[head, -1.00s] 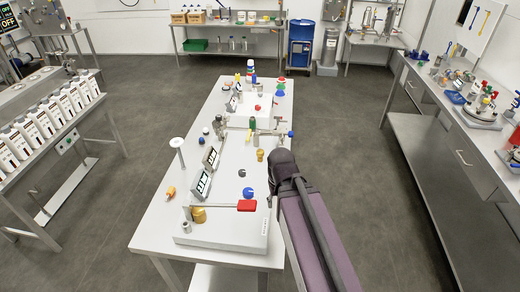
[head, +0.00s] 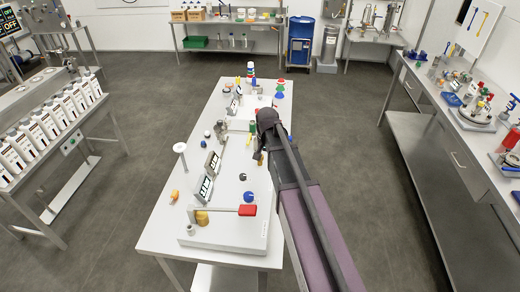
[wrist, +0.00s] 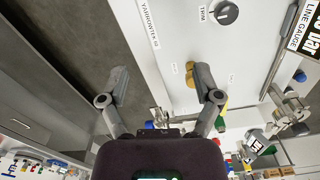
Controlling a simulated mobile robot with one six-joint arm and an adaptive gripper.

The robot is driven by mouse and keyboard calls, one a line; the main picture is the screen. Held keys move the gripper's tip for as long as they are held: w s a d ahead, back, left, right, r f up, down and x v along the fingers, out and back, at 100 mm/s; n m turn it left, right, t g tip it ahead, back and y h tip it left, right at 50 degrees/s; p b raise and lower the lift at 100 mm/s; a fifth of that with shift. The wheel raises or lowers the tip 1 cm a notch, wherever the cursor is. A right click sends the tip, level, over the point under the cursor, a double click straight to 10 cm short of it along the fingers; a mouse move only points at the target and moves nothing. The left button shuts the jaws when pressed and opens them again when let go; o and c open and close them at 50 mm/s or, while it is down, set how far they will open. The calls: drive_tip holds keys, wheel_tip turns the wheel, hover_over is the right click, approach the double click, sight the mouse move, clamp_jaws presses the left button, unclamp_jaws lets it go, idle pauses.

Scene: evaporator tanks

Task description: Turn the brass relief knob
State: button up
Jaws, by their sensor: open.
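The brass relief knob (wrist: 190,75) shows in the wrist view on the white panel, beside the right finger of my gripper (wrist: 162,82), which hides part of it. The two fingers are spread wide and nothing is held between them. The knob lies near the right finger, far from the left one. I cannot tell whether that finger touches it. In the head view my gripper (head: 261,150) is over the right side of the table's panel. My arm and gripper largely hide the knob there.
A black trim knob (wrist: 224,12) is on the panel. In the head view a blue knob (head: 249,197), a red-handled lever (head: 247,211) and upright gauge displays (head: 206,187) stand nearer. Several fittings stand behind my gripper. The aisle right of the table is clear.

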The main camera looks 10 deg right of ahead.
drive_tip(key=w+r+m+p, duration=0.3)
drive_tip(key=w+r+m, duration=0.1)
drive_tip(key=w, duration=0.8)
drive_tip(key=shift+r, duration=0.3)
drive_tip(key=shift+f, duration=0.2)
wheel_tip(320, 180, down, 13)
drive_tip(key=b, duration=1.3)
drive_tip(key=shift+f, duration=0.2)
clamp_jaws()
